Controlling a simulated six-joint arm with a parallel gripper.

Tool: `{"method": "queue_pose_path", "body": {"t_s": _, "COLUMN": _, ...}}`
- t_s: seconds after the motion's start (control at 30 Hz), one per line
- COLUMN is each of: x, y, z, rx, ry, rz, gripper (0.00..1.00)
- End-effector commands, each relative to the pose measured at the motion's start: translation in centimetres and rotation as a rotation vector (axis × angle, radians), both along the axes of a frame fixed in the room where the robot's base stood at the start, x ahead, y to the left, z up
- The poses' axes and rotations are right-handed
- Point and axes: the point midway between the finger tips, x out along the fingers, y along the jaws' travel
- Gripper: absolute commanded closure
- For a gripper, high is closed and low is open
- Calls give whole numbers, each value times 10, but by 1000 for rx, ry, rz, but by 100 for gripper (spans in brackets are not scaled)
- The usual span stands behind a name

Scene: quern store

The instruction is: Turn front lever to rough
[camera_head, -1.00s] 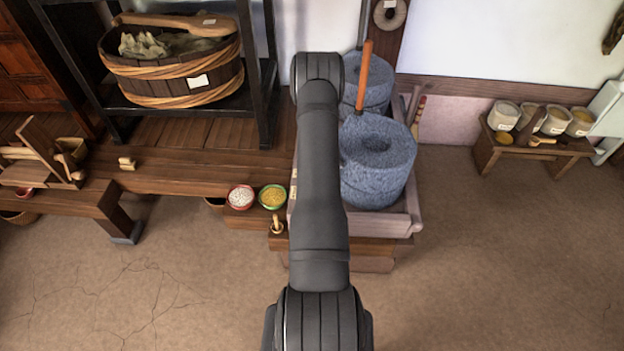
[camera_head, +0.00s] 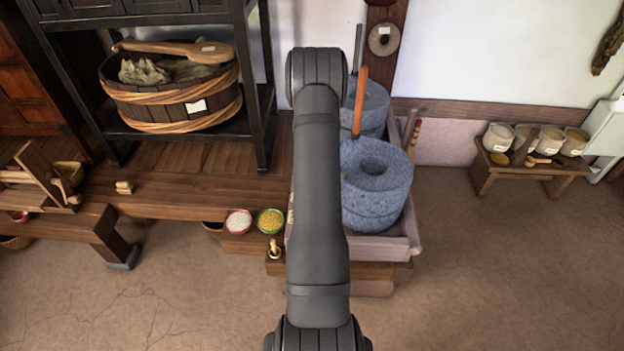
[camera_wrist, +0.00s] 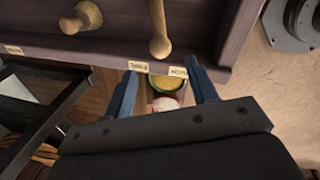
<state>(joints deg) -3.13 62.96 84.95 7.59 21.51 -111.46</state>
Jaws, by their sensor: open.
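In the wrist view a dark wooden frame holds two pale wooden levers. One lever (camera_wrist: 158,35) hangs with its rounded end between two small paper labels, one at left (camera_wrist: 138,65) and one at right (camera_wrist: 178,71). The other lever (camera_wrist: 80,17) is further left, seen more end-on, with another label (camera_wrist: 14,50) below it. The lettering is too small to read surely, and I cannot tell which lever is the front one. My gripper (camera_wrist: 163,73) is open and empty, its blue fingers just below the right-hand lever's end, apart from it. In the head view my arm hides the gripper and levers.
Blue-grey millstones (camera_head: 377,205) stand in a wooden trough (camera_head: 375,246), with an orange-handled stick (camera_head: 360,102) upright. Bowls of white grain (camera_head: 239,222) and yellow grain (camera_head: 270,222) sit left of my arm, beside a small wooden peg (camera_head: 274,249).

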Motion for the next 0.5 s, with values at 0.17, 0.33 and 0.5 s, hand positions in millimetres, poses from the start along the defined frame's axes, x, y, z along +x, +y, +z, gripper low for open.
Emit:
{"method": "queue_pose_path", "body": {"t_s": 0.17, "x": -5, "y": -2, "z": 35, "rx": 0, "ry": -3, "rz": 0, "gripper": 47}}
{"method": "queue_pose_path", "body": {"t_s": 0.33, "x": -11, "y": -4, "z": 60, "rx": 1, "ry": -2, "rz": 0, "gripper": 47}}
{"method": "queue_pose_path", "body": {"t_s": 0.5, "x": -14, "y": -4, "z": 76, "rx": 0, "ry": -1, "rz": 0, "gripper": 47}}
